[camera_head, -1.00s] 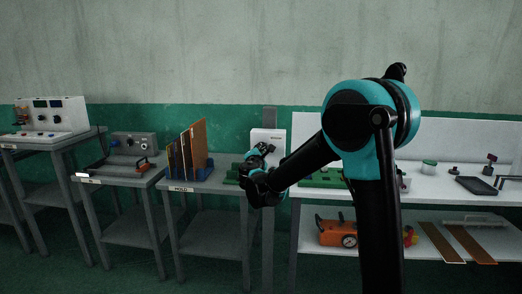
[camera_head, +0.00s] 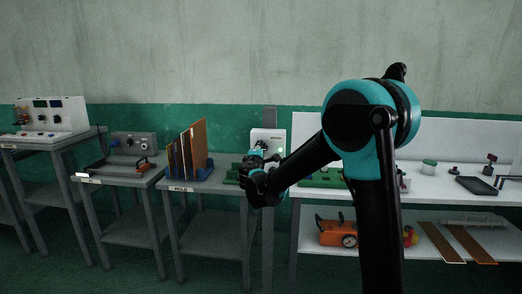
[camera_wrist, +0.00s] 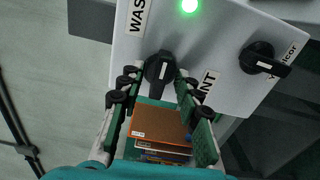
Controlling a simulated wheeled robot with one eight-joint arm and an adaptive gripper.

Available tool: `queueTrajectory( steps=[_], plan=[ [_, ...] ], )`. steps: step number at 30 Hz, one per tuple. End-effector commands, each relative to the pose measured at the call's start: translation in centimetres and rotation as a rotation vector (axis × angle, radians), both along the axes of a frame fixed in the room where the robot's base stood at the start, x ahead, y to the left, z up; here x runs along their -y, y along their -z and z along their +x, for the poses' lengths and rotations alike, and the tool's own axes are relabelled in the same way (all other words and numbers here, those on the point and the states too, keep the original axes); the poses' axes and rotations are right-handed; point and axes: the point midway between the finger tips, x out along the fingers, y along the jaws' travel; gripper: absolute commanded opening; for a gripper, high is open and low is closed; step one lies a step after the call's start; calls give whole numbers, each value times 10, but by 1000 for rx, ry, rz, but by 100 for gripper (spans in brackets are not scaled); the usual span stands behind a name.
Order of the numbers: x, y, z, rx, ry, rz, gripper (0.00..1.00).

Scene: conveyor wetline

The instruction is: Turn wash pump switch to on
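The wash pump switch (camera_wrist: 160,70) is a black rotary knob with a white pointer line on a light grey panel (camera_wrist: 215,50). A label starting "WAS" is beside it, and a green lamp (camera_wrist: 189,5) above it is lit. My gripper (camera_wrist: 160,82) has its fingers on either side of the knob, with small gaps showing, so it looks open. In the head view, the panel is a pale box (camera_head: 268,137) with a green light, partly hidden by my arm and gripper (camera_head: 256,160).
A second black knob (camera_wrist: 262,60) sits to the right on the same panel. In the head view, a rack of upright boards (camera_head: 188,150) stands left of my gripper, and a white table (camera_head: 440,190) is on the right.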

Motion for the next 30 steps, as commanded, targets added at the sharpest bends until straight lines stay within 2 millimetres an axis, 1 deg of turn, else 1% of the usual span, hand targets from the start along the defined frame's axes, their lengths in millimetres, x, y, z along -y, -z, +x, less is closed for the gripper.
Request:
queueTrajectory(
  steps=[21, 25, 30],
  plan=[
    [-3, 0, -62, 0, -1, -1, 34],
    [-3, 0, -68, 0, -1, -1, 34],
    [-2, 0, -70, 0, 0, -1, 34]
  ],
)
